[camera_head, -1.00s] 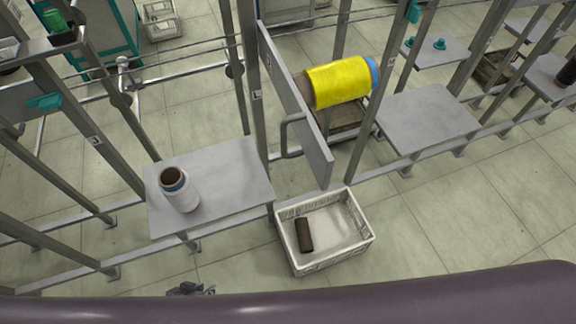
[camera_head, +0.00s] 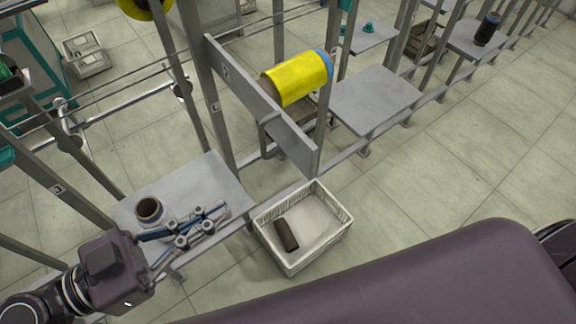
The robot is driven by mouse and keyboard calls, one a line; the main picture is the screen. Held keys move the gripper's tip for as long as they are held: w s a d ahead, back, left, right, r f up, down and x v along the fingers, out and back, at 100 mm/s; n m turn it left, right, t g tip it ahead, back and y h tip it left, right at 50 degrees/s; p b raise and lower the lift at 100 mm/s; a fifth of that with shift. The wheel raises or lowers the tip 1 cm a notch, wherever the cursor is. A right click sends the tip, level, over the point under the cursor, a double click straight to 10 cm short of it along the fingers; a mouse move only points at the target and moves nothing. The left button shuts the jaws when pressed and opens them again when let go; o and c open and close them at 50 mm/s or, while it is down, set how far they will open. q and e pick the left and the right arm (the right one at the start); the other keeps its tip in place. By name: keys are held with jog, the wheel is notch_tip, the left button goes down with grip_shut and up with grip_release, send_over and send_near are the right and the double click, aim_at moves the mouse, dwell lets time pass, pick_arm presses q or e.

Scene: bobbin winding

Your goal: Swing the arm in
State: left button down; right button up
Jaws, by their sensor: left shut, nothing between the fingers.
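The swing arm (camera_head: 256,95) is a long flat grey bar with a bent handle (camera_head: 267,138) on its near side. It sticks out from the frame post towards me. A yellow bobbin (camera_head: 299,79) with a blue end sits behind it. My left gripper (camera_head: 222,209) is at the lower left, over the left grey shelf (camera_head: 207,176), with its fingers together and empty. My right gripper is not in view.
A white crate (camera_head: 338,232) holding a dark brown tube (camera_head: 286,234) stands on the floor below the swing arm. An empty grey shelf (camera_head: 374,100) is to the right. Upright posts and rails surround the shelves. The tiled floor at right is clear.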

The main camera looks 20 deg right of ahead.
pick_arm(q)
jog(key=b, duration=0.2)
send_near(308, 160)
jog(key=d, duration=0.1)
jog(key=p+x, duration=0.1)
jog(key=x, duration=0.2)
jog(key=p+x, duration=0.1)
jog(key=shift+w+d+r+p, duration=0.2)
jog(key=shift+r+p, duration=0.15)
jog(key=shift+w+d+f+p, duration=0.1)
jog(key=shift+d+p, duration=0.05)
jog(key=shift+d, duration=0.25)
jog(key=shift+w+d+f+p, duration=0.15)
jog(key=shift+d, duration=0.2)
